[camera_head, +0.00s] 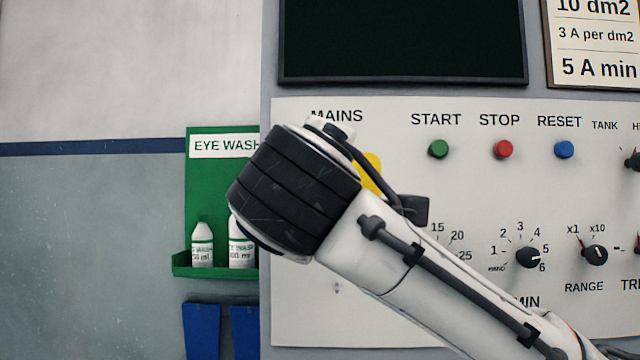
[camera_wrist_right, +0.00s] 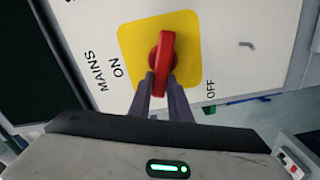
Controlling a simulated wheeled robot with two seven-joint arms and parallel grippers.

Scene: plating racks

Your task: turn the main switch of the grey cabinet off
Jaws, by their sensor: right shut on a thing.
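The main switch is a red handle (camera_wrist_right: 162,52) on a yellow plate (camera_wrist_right: 130,38) in the right wrist view. The handle stands nearly upright in that picture, between the ON label on the left and the OFF label at the lower right. My right gripper (camera_wrist_right: 162,88) is shut on the lower end of the handle. In the head view my right arm hides the handle and my gripper; only a bit of the yellow plate (camera_head: 370,172) shows below MAINS. My left gripper is in neither view.
The cabinet's white panel (camera_head: 340,315) carries green, red and blue buttons (camera_head: 503,149) and dials (camera_head: 528,257) right of my arm. A dark screen (camera_head: 400,40) is above. A green eye wash holder (camera_head: 215,158) with bottles (camera_head: 202,246) hangs on the left.

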